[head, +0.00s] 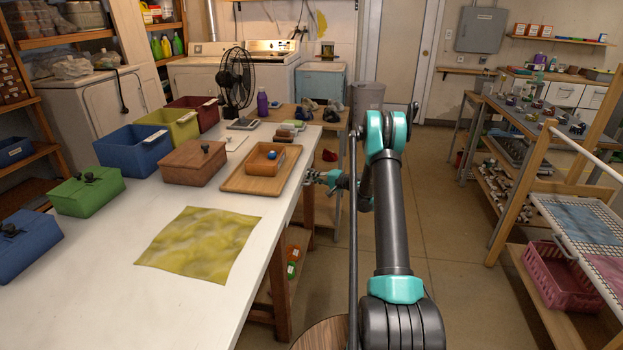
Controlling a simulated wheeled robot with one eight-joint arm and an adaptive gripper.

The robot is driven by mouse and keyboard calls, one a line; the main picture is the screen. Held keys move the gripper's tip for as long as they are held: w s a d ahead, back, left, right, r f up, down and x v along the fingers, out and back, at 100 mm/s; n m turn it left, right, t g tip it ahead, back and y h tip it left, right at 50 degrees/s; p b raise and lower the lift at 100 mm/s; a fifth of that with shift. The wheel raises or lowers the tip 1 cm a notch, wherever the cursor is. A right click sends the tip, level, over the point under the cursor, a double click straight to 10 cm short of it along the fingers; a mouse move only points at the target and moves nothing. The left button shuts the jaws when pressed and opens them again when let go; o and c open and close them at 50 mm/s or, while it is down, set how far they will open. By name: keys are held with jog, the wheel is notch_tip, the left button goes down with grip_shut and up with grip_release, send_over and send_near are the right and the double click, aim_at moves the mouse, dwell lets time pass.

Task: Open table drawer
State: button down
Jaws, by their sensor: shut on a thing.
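The long white-topped table (110,265) runs along the left, with wooden legs below. My gripper (311,177) is at the table's right edge, beside the wooden tray (238,184) and slightly below its level. Its fingers are small in the picture and look closed at the table's side. The table drawer's front faces away from this view, so I cannot see the drawer, its handle or how far out it is. The contact between fingers and handle is not clear.
A brown lidded box (194,165), a yellow cloth (202,243) and several coloured bins stand on the table. The aisle floor (448,230) is clear, with shelving (545,165) at right.

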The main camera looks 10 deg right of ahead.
dwell(0.3)
jog(key=s+d, duration=0.3)
jog(key=d, duration=0.8)
jog(key=s+d, duration=0.4)
jog(key=d, duration=0.6)
jog(key=shift+d, duration=0.35)
jog(key=c, duration=1.6)
grip_release()
jog(key=v, duration=1.2)
jog(key=shift+s+d, duration=0.1)
